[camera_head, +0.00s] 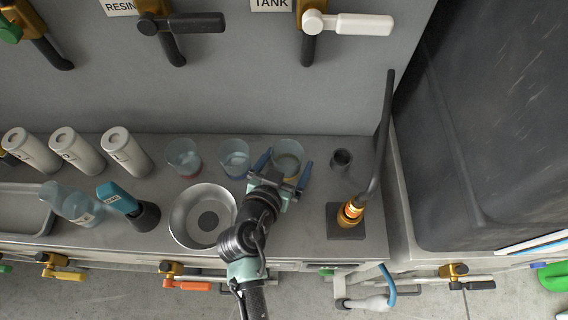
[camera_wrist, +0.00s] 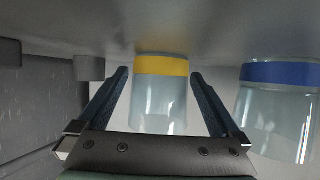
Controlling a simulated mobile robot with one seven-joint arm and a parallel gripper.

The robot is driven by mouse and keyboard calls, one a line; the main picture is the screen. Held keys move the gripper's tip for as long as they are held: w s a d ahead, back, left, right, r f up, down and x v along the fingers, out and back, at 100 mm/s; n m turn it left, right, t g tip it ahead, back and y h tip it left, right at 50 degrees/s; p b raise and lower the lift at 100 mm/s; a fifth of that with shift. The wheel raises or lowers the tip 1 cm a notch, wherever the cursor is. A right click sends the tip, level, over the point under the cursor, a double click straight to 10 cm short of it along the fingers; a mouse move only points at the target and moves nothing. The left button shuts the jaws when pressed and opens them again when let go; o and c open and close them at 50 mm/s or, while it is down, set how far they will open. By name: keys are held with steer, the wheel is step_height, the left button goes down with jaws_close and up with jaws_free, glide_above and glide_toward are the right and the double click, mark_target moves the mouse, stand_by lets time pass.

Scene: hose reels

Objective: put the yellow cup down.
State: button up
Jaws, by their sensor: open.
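The yellow cup (camera_head: 289,147) is a clear cup with a yellow band at its base. It stands upright on the grey bench near the back wall, at the right end of a row of clear cups. In the wrist view, which looks upside down, the yellow cup (camera_wrist: 160,98) sits between the two dark fingers. My gripper (camera_head: 284,168) reaches in from the front, and its blue-grey fingers are spread on either side of the cup. In the wrist view my gripper (camera_wrist: 160,77) shows a gap between each finger and the cup.
A blue-banded cup (camera_head: 235,158) stands close on the left; it shows in the wrist view too (camera_wrist: 276,115). A red-banded cup (camera_head: 184,157) is farther left. A metal bowl (camera_head: 180,220) lies in front.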

steer(key=shift+r, duration=0.3)
steer(key=v, duration=1.2)
steer(key=shift+s+f, duration=0.1)
steer(key=shift+f, duration=0.1)
